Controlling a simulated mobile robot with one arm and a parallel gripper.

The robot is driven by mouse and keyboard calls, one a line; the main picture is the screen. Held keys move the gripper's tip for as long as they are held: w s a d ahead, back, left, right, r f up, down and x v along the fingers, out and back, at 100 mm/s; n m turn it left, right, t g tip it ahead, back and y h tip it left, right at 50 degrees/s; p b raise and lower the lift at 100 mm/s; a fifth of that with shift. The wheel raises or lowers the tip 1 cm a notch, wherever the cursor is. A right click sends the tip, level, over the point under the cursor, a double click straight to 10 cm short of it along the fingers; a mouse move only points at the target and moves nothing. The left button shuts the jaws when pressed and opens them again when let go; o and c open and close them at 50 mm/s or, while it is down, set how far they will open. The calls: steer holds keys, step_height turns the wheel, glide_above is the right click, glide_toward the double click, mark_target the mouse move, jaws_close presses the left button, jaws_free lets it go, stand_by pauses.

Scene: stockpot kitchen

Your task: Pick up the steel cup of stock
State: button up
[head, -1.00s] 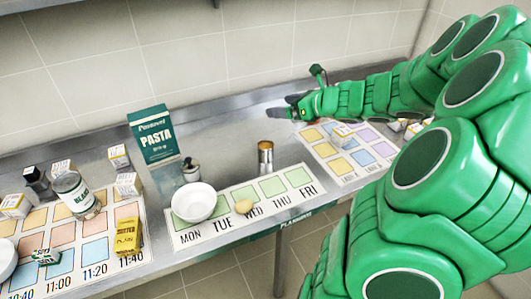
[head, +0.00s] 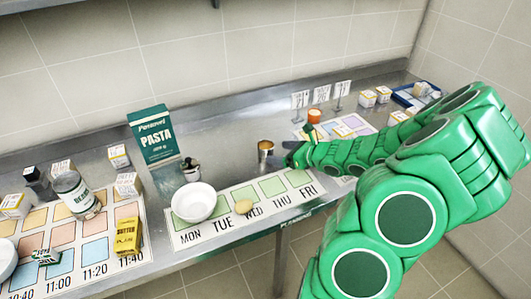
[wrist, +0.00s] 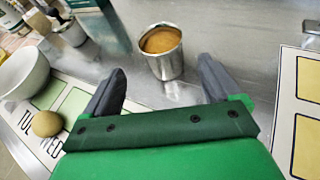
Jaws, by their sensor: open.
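The steel cup of stock (head: 265,149) stands upright on the steel counter, behind the weekday mat. In the wrist view the cup (wrist: 163,62) shows brown stock up near its rim, just beyond the fingertips and about midway between them. My gripper (wrist: 160,82) is open and empty, its two dark fingers apart. In the head view my gripper (head: 288,156) is low over the counter, just to the right of the cup. I cannot tell from there whether it touches the cup.
A white bowl (head: 193,202) and a round tan item (head: 243,207) sit on the weekday mat (head: 228,226). A small metal canister (head: 191,171) and a pasta box (head: 154,136) stand left of the cup. Card holders (head: 320,96) stand behind at the right. Counter around the cup is clear.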

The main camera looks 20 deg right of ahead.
mark_target(272, 151)
steer(key=shift+x, duration=3.9)
steer(key=shift+d+f, duration=0.15)
steer(key=shift+f, duration=0.05)
steer(key=c, duration=1.2)
steer(key=shift+r, duration=0.1)
steer(key=shift+r, duration=4.9)
